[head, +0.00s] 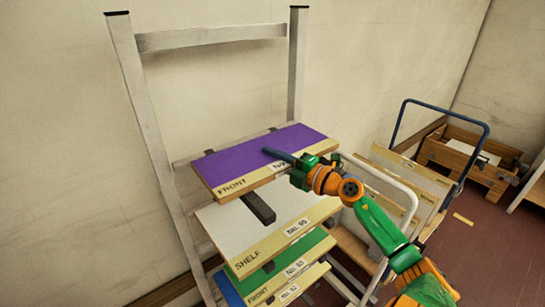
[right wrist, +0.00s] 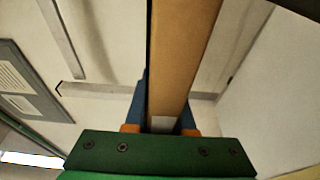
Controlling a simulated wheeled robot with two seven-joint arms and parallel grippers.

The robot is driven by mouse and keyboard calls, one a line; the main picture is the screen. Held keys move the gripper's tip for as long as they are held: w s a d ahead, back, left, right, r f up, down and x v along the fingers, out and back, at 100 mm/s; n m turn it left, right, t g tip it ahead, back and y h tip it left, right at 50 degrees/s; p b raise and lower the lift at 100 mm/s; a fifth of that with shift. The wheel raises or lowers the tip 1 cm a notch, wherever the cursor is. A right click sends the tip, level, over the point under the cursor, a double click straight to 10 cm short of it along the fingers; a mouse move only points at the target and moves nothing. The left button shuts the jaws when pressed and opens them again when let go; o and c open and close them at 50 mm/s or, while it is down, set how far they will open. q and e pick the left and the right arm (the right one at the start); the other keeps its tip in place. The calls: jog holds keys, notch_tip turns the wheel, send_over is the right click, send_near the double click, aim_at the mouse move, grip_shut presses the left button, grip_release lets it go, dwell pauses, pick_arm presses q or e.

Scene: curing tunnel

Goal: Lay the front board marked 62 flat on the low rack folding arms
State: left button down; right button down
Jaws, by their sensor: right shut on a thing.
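The front board (head: 250,160) has a purple top and a pale front edge reading "FRONT". Its number label is partly covered by my right gripper, so I cannot read the full number. My right gripper (head: 280,158) is shut on the board's front edge, right of its middle. In the right wrist view the blue fingers (right wrist: 163,98) stand on both sides of the board's tan edge (right wrist: 188,45). The board looks about level at the rack (head: 157,140). A dark folding arm (head: 258,207) shows below it; I cannot tell whether the board rests on arms. My left gripper is out of view.
Below are a white-topped "SHELF" board (head: 225,222), a green board (head: 315,243) and a blue board (head: 228,291), closely stacked. To the right stand a cart with a blue handle (head: 445,108) holding upright boards (head: 410,170), and a wooden crate (head: 470,165).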

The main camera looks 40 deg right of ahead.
jog(key=shift+f, duration=0.25)
jog(key=c, duration=0.7)
grip_release()
jog(key=shift+s, duration=0.1)
jog(key=shift+f, duration=0.1)
jog(key=s, duration=0.2)
jog(key=s+b, duration=0.1)
jog(key=s, duration=0.3)
jog(key=shift+s+d+b, duration=0.1)
jog(key=shift+d+b, duration=0.2)
jog(key=shift+d, duration=0.05)
jog(key=shift+s, duration=0.4)
jog(key=shift+d, duration=0.1)
